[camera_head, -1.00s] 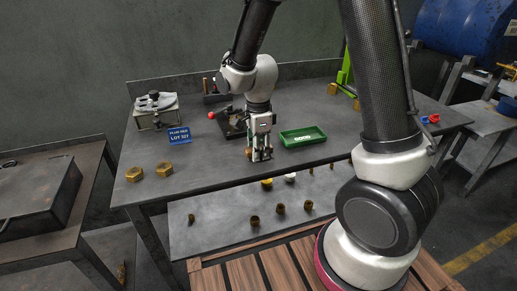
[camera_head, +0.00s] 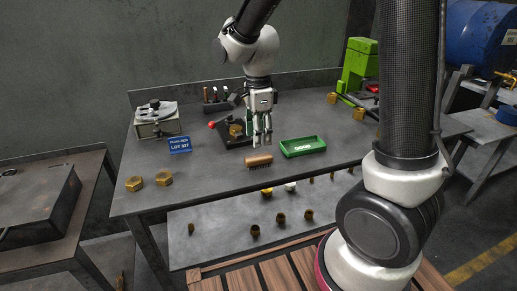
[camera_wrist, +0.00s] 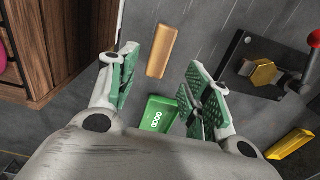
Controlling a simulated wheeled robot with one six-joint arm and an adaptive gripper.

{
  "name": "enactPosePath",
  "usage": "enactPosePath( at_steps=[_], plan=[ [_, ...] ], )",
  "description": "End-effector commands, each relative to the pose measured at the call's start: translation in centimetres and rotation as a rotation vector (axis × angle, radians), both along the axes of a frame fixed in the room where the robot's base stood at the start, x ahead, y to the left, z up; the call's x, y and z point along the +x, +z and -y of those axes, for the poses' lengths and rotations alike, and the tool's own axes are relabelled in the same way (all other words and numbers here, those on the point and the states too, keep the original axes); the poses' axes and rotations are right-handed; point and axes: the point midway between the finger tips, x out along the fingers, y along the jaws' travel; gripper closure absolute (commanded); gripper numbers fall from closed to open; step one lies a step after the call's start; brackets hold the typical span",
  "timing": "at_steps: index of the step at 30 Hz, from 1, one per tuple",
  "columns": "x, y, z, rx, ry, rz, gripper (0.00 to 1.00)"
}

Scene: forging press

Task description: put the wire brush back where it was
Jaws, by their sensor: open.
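The wire brush (camera_head: 258,160) lies on the dark workbench (camera_head: 215,172) near its front edge, its tan wooden back up and dark bristles along its front side. In the wrist view the brush (camera_wrist: 162,52) shows as a tan bar beyond the fingers, lying in the gap between them. My gripper (camera_head: 263,140) is open and empty, above and slightly behind the brush in the head view. Its green-padded fingers (camera_wrist: 160,72) are spread apart in the wrist view and clear of the brush.
A green GOOD tray (camera_head: 303,147) sits right of the brush. Behind is a dark fixture (camera_head: 228,133) with a red knob and brass nut. Bench left of the brush is clear.

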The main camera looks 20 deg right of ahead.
Motion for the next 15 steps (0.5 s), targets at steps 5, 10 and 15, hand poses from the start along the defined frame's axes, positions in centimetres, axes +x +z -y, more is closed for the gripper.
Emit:
enactPosePath(
  at_steps=[5,10,15],
  plan=[
    [0.0,2.3,0.0,0.001,0.0,0.002,0.51],
    [0.0,2.9,0.0,0.0,0.002,0.0,0.51],
    [-1.4,5.2,2.2,0.012,0.145,0.04,0.51]
  ],
)
